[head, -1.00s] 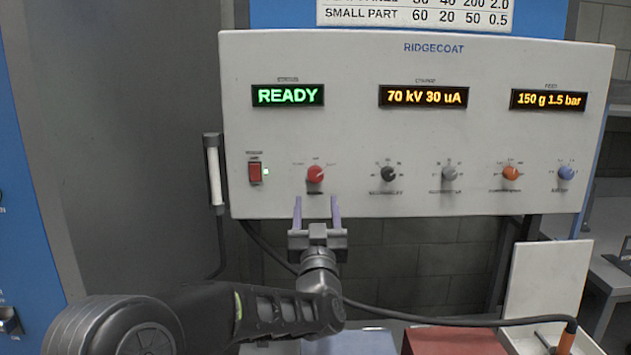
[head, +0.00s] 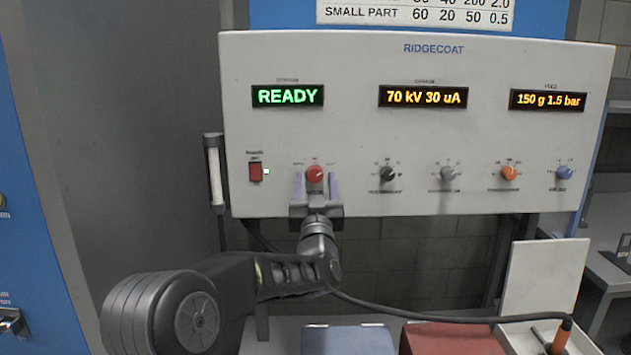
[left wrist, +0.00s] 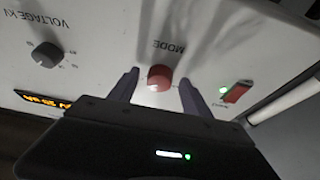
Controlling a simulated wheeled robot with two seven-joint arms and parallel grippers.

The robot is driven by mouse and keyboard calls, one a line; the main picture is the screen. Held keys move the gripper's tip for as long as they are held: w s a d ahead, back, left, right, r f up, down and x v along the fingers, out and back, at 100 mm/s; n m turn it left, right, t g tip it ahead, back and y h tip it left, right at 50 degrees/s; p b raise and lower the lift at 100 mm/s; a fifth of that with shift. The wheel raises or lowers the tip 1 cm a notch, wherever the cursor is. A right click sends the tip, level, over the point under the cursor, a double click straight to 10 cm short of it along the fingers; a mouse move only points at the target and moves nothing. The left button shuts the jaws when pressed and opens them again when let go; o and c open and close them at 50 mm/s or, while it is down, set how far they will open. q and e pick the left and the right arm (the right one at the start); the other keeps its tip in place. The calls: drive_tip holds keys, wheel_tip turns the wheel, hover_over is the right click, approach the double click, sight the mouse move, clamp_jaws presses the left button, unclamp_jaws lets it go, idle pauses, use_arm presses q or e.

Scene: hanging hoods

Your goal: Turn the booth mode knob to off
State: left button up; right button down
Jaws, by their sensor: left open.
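The red mode knob (head: 314,174) is on the left part of the pale control panel (head: 345,135), under the green READY display. In the left wrist view the same knob (left wrist: 160,77) shows beside the upside-down label MODE. My left gripper (head: 315,186) is open, with one finger on each side of the knob. In the left wrist view the fingers (left wrist: 158,88) stand apart from the knob, with gaps on both sides. The knob's exact pointer setting is too small to tell. My right gripper is not in view.
A red lit switch (head: 256,171) is left of the knob, and a black knob (head: 388,174) is to its right. Grey, orange and blue knobs follow further right. A white handle-like bar (head: 215,175) stands at the panel's left edge. A red box (head: 450,339) is below.

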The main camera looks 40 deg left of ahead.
use_arm(q)
drive_tip(key=shift+c, duration=0.5)
clamp_jaws()
